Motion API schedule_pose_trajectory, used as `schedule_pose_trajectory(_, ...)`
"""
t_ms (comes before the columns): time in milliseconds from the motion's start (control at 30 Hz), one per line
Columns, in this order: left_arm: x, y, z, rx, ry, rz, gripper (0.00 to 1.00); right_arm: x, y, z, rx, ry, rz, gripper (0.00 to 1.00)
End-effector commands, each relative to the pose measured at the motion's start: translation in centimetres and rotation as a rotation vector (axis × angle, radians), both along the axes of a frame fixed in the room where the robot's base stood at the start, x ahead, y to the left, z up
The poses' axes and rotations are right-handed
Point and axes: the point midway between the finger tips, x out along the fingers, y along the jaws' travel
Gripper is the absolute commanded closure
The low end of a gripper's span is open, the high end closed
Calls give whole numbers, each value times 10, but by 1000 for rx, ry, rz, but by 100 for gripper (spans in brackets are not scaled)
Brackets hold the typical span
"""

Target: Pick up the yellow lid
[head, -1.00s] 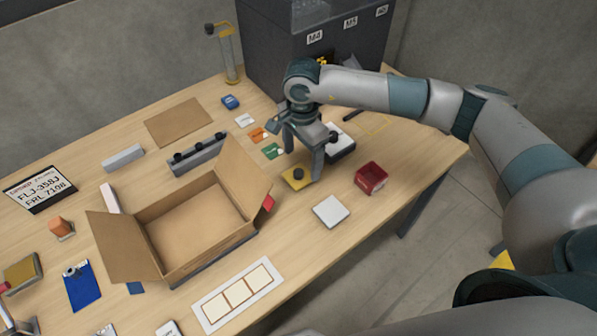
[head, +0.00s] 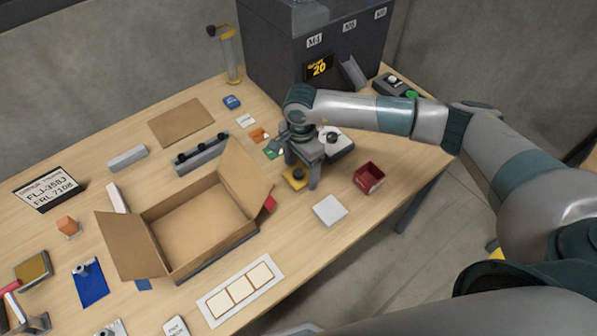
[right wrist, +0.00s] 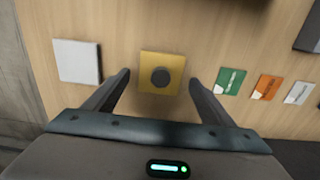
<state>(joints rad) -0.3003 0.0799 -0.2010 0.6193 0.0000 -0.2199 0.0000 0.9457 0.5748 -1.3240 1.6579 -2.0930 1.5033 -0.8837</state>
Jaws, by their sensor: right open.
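The yellow lid (head: 294,181) is a flat square with a dark round knob, lying on the wooden table right of the cardboard box. In the right wrist view the lid (right wrist: 149,72) lies between and just beyond my fingertips, apart from both. My right gripper (head: 302,180) is open and empty, pointing down over the lid, which it partly hides in the head view. Its two fingers (right wrist: 158,80) stand either side of the knob in the right wrist view. My left gripper is not in view.
An open cardboard box (head: 200,228) stands left of the lid. A white square (head: 330,210) and a red bin (head: 369,177) lie to the right. Green (right wrist: 229,81) and orange (right wrist: 267,87) cards are close by. A dark machine (head: 318,50) stands behind.

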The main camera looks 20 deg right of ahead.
Motion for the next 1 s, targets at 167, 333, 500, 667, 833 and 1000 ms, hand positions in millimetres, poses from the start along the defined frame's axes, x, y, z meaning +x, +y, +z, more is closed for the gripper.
schedule_pose_trajectory(167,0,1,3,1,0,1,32,0,-1,-7,-1,0,0,23)
schedule_pose_trajectory(333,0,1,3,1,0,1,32,0,0,-8,-1,-1,1,23)
schedule_pose_trajectory(500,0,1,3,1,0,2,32,0,0,-7,-1,-1,0,23)
schedule_pose_trajectory(667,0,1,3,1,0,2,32,0,0,-7,-1,-1,0,45)
schedule_pose_trajectory(833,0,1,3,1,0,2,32,0,0,-7,-1,-1,0,68)
schedule_pose_trajectory(1000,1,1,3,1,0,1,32,0,0,-7,-1,-1,0,68)
